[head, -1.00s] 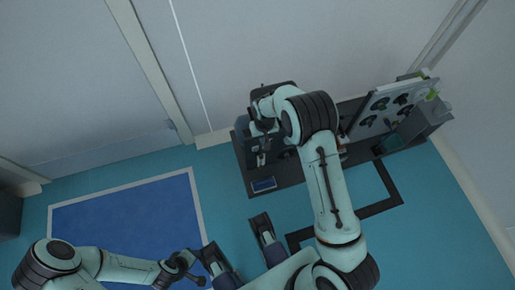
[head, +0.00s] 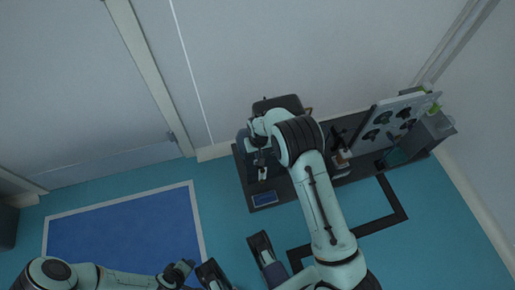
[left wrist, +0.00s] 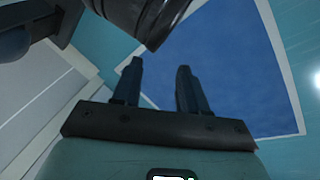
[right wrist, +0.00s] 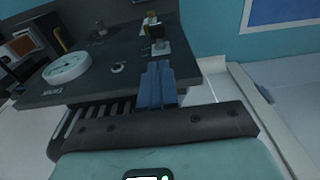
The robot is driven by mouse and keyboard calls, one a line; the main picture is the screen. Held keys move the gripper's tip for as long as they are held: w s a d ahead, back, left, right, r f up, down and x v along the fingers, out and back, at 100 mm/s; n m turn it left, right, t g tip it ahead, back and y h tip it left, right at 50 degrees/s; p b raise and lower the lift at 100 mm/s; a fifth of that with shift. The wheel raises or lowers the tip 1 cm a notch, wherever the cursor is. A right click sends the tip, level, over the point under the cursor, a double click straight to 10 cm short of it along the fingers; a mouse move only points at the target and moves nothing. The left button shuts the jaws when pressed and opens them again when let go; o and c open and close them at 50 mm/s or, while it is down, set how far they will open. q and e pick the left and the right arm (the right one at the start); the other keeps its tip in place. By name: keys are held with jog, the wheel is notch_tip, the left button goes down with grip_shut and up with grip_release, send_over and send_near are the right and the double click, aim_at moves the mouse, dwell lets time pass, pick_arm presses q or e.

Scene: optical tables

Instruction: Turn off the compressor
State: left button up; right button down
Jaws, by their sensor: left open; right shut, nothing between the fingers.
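A dark unit that looks like the compressor shows in the right wrist view: a dark top panel (right wrist: 100,80) with a slotted grille under its edge. On the panel are a white round gauge (right wrist: 68,66), a small round knob (right wrist: 118,67) and small switch-like parts on pale plates (right wrist: 157,32). My right gripper (right wrist: 158,72) is shut and empty, its fingertips close in front of the nearer switch. I cannot tell whether they touch. In the head view my right arm covers much of this area. My left gripper (left wrist: 158,72) is open and empty, above the floor.
A dark bench (head: 285,190) stands along the back wall. At its right end is an upright pale panel (head: 393,118) with dark round parts. A blue mat (head: 125,235) with a pale border lies on the teal floor at left. Open floor lies in front of the bench.

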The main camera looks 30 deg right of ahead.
jog(key=f, duration=0.2)
jog(key=s+f, duration=0.1)
jog(key=f, duration=0.1)
jog(key=shift+a+f+b, duration=0.15)
jog(key=shift+f+b, duration=0.05)
jog(key=shift+b, duration=0.15)
pick_arm(q)
jog(key=shift+w+a+f+t, duration=0.15)
jog(key=shift+w+a+f, duration=0.2)
jog(key=shift+w, duration=0.15)
jog(key=shift+w+a+f+t, duration=0.2)
jog(key=shift+w+f, duration=0.1)
jog(key=shift+w, duration=0.2)
pick_arm(e)
jog(key=shift+s+f, duration=0.4)
jog(key=shift+f, duration=0.15)
pick_arm(q)
jog(key=shift+a, duration=0.1)
pick_arm(e)
jog(key=shift+s, duration=0.1)
